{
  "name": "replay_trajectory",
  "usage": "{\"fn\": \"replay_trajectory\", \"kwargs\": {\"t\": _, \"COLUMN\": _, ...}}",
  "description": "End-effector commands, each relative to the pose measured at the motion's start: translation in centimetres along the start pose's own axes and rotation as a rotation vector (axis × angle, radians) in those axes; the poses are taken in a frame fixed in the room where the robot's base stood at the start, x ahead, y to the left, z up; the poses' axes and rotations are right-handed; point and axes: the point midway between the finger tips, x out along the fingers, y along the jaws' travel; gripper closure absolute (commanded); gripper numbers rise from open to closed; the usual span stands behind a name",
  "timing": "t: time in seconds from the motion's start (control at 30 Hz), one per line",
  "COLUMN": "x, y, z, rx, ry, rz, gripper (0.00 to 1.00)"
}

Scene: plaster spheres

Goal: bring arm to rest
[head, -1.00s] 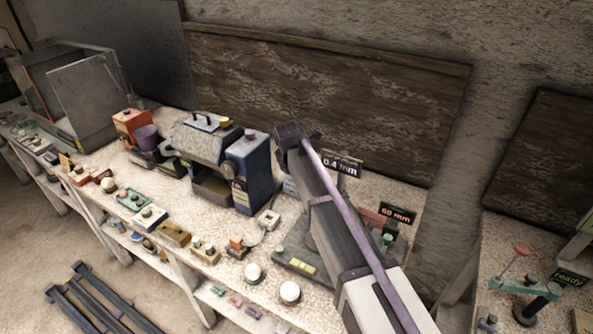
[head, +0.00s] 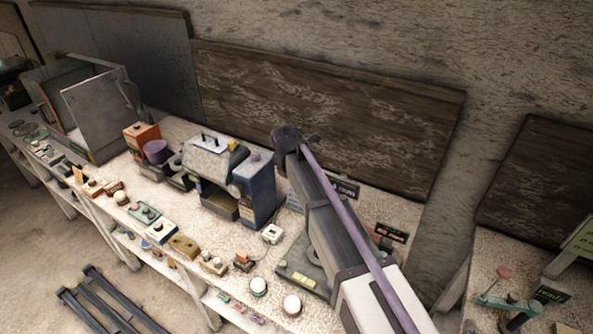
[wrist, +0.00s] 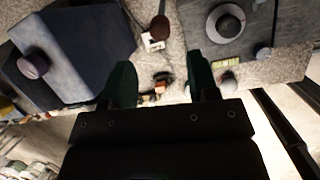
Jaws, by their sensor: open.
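My gripper (wrist: 158,88) shows in the wrist view as two dark green fingers standing wide apart, with nothing between them. Below and beyond the gap lies the speckled bench top with small items. In the head view my arm reaches up from the lower right over the bench, and its links hide the fingers there. The gripper is raised above the bench and touches nothing that I can see.
A blue machine (head: 256,187) with a grey housing (head: 213,157) stands left of my arm. Two white spheres (head: 291,305) (head: 258,286) sit at the bench's front edge. A grey plate device (head: 302,265) lies beneath the arm. An orange machine (head: 141,136) stands farther left.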

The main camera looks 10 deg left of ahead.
Motion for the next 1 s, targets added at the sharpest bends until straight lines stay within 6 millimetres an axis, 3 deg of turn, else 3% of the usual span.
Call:
{"fn": "replay_trajectory", "kwargs": {"t": 0.47, "x": 0.0, "y": 0.0, "z": -0.1, "rx": 0.037, "ry": 0.0, "rz": 0.0, "gripper": 0.46}}
{"fn": "replay_trajectory", "kwargs": {"t": 0.57, "x": 0.0, "y": -0.2, "z": -0.3, "rx": 0.228, "ry": 0.01, "rz": -0.011, "gripper": 0.46}}
{"fn": "replay_trajectory", "kwargs": {"t": 0.63, "x": -0.3, "y": -1.4, "z": -1.3, "rx": 0.476, "ry": 0.032, "rz": -0.031, "gripper": 0.46}}
{"fn": "replay_trajectory", "kwargs": {"t": 0.67, "x": -0.6, "y": -2.3, "z": -2.1, "rx": 0.605, "ry": 0.043, "rz": -0.044, "gripper": 0.46}}
{"fn": "replay_trajectory", "kwargs": {"t": 0.77, "x": -0.2, "y": -8.0, "z": -4.5, "rx": 1.108, "ry": 0.072, "rz": -0.117, "gripper": 0.46}}
{"fn": "replay_trajectory", "kwargs": {"t": 0.87, "x": 1.2, "y": -15.7, "z": -6.5, "rx": 1.634, "ry": 0.073, "rz": -0.22, "gripper": 0.46}}
{"fn": "replay_trajectory", "kwargs": {"t": 0.9, "x": 1.9, "y": -19.3, "z": -7.5, "rx": 1.846, "ry": 0.064, "rz": -0.268, "gripper": 0.46}}
{"fn": "replay_trajectory", "kwargs": {"t": 1.0, "x": 3.5, "y": -27.3, "z": -9.7, "rx": 2.269, "ry": 0.029, "rz": -0.378, "gripper": 0.46}}
